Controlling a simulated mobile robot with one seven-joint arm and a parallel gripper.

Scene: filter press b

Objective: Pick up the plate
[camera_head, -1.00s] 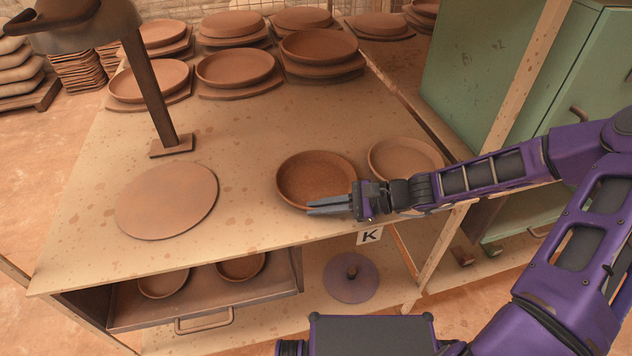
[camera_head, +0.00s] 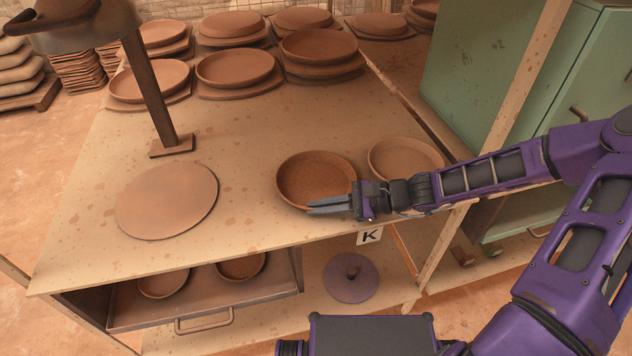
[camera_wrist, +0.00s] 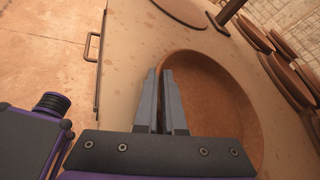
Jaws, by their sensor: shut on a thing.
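A round brown clay plate (camera_head: 315,176) with a raised rim lies near the front edge of the table, above the K label. My gripper (camera_head: 310,207) reaches in from the right at the plate's near rim. Its two fingers are close together and shut on that rim. In the wrist view the fingers (camera_wrist: 161,98) cross the rim of the plate (camera_wrist: 215,95), whose bowl spreads to the right. The plate appears to rest on the table. The pinched bit of rim is hidden between the fingers.
A second plate (camera_head: 404,160) sits close at the right. A flat round disc (camera_head: 168,201) lies left on the table (camera_head: 250,130), below a press with a post (camera_head: 150,95). Several plates on boards stand at the back. A drawer (camera_head: 205,312) with plates is open below. A green cabinet (camera_head: 490,85) stands right.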

